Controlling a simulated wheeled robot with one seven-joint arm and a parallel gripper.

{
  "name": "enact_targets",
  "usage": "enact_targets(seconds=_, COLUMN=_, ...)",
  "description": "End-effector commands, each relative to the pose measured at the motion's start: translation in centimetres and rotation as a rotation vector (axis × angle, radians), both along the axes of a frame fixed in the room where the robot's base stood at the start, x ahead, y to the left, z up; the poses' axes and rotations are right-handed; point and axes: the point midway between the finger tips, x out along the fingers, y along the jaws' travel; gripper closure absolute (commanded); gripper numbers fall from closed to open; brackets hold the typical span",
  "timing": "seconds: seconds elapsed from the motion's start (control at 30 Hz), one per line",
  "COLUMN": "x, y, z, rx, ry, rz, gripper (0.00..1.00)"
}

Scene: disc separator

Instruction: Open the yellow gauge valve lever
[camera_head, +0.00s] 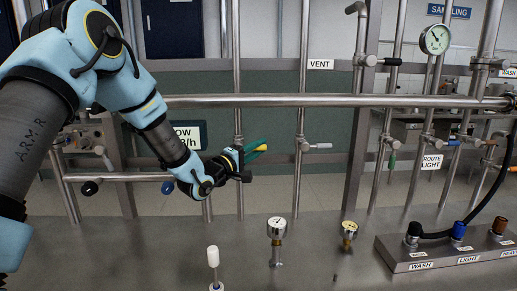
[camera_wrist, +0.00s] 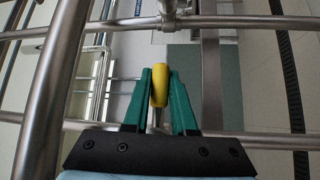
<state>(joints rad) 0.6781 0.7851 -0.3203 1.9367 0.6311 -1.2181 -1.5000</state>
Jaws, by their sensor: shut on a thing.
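The yellow gauge valve lever (camera_wrist: 159,86) stands between the green fingers of my gripper (camera_wrist: 160,80) in the wrist view. The fingers are shut on it, one on each side. In the head view my gripper (camera_head: 257,146) is left of centre, at a vertical pipe. A bit of the yellow lever (camera_head: 261,148) shows at the fingertips there. The fingers and wrist hide most of the lever and its valve body in the head view.
A long horizontal pipe (camera_head: 330,101) runs above my gripper. Small gauges (camera_head: 277,228) and a white-topped post (camera_head: 212,256) stand on the metal deck in front. A labelled block with hose fittings (camera_head: 445,255) sits at the lower right. Thick pipes flank the gripper in the wrist view.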

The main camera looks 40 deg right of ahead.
Motion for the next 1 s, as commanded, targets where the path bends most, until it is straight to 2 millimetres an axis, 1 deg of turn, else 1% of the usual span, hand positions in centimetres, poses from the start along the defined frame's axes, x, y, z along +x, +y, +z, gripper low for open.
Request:
enact_targets(seconds=0.67, x=0.0, y=0.0, z=-0.1, rx=0.018, ry=-0.015, rz=0.000, gripper=1.00)
enact_targets(seconds=0.87, x=0.0, y=0.1, z=-0.5, rx=0.086, ry=-0.072, rz=0.000, gripper=1.00)
enact_targets(seconds=1.0, x=0.1, y=0.1, z=-1.1, rx=0.168, ry=-0.138, rz=0.000, gripper=1.00)
